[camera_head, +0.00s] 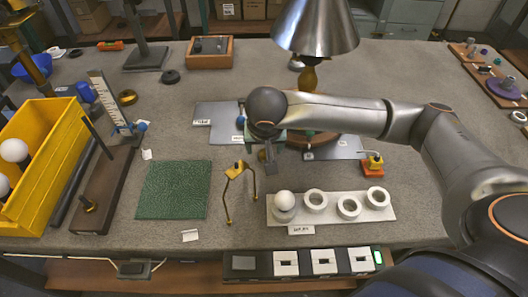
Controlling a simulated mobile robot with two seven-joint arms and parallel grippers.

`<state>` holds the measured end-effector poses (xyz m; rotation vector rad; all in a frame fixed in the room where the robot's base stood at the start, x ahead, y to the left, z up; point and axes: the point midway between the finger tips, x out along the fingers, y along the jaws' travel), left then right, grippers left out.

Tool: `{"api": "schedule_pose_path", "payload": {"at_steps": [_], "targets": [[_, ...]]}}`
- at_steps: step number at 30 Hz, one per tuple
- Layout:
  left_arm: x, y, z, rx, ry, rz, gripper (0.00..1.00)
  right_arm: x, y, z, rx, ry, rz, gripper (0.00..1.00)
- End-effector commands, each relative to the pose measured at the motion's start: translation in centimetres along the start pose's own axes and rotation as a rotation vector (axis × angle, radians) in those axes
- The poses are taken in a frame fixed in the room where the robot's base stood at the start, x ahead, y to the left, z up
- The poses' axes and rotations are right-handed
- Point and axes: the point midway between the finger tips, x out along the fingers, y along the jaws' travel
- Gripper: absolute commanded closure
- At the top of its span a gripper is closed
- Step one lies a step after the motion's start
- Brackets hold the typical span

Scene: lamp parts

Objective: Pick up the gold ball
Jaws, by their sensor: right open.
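A small round gold-coloured piece (127,97) lies on the grey table at the left, beside the upright ruler; it is too small to tell whether it is a full ball. My right arm reaches in from the right across the table. My right gripper (268,156) points down over the middle of the table, open, just right of a gold bracket with thin legs (240,170). It is well to the right of the gold piece. No object shows between its fingers, though they are small in the view. My left gripper is not in view.
A white tray (388,212) holds a white ball (284,200) and several white rings. A green mat (174,190) lies left of the bracket. A yellow bin (50,135) holds white balls. A lamp with a metal shade (316,28) stands behind my arm.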

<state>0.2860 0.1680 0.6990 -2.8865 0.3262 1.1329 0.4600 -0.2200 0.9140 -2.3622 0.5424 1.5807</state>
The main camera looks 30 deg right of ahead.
Motion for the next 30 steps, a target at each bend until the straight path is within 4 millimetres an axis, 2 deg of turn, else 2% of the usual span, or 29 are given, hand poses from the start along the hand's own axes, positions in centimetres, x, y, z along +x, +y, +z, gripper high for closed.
{"api": "schedule_pose_path", "payload": {"at_steps": [5,13,22,30], "targets": [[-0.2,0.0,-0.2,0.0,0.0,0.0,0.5,1.3,0.1,-0.1,0.001,-0.002,0.002,0.27],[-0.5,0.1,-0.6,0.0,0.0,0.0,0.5,5.2,0.2,-0.4,0.001,-0.002,0.0,0.27],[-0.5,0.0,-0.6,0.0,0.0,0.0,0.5,5.7,0.1,-0.5,-0.001,0.001,-0.002,0.27],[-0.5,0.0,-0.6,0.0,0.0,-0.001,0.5,5.7,0.1,-0.5,0.0,0.001,-0.001,0.56]]}}
